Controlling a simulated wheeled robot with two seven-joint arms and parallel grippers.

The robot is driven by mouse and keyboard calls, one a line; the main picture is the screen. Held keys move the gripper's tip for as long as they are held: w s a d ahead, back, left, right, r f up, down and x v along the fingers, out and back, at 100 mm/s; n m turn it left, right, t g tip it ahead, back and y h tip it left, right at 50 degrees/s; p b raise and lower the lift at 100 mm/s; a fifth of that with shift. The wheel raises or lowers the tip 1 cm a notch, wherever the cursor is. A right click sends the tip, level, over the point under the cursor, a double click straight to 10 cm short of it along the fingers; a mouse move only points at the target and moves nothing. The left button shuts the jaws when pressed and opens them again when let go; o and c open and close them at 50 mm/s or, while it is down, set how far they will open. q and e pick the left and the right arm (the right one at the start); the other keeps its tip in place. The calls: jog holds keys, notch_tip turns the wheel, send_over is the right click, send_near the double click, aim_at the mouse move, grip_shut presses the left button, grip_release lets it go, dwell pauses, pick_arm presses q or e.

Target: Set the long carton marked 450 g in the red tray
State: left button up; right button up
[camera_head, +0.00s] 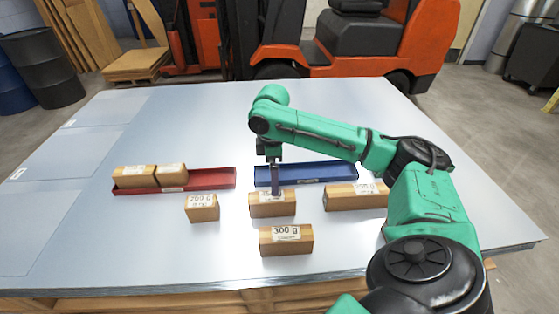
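A long carton (345,198) lies on the metal sheet at the right, before the blue tray's right end. Its label is partly visible but too small and cut off by my arm to read. The red tray (205,180) is at the left, with two cartons (134,176) in its left and middle part; its right part is empty. My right gripper (275,192) points down at the top of a middle carton (272,209), covering part of its label. Whether its fingers touch or grip that carton is unclear. My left gripper is out of view.
A blue tray (315,172) behind the middle carton looks empty, partly hidden by my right arm. A 200 g carton (202,213) stands left of the middle carton, a 300 g carton (286,241) in front. The sheet's left side is clear.

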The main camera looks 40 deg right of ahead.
aim_at(272, 199)
jog(key=a+f+b, duration=0.1)
jog(key=b, duration=0.1)
jog(key=s+a+f+b, duration=0.1)
jog(key=f+b, duration=0.1)
jog(key=b, duration=0.1)
jog(key=shift+s, duration=0.1)
jog(key=shift+f+b, duration=0.95)
jog(key=shift+b, duration=0.15)
jog(key=f, duration=0.1)
jog(key=f+p, duration=0.1)
jog(key=f, duration=0.1)
jog(key=shift+w+d, duration=0.2)
jog(key=shift+d, duration=0.1)
jog(key=shift+a, duration=0.1)
grip_shut()
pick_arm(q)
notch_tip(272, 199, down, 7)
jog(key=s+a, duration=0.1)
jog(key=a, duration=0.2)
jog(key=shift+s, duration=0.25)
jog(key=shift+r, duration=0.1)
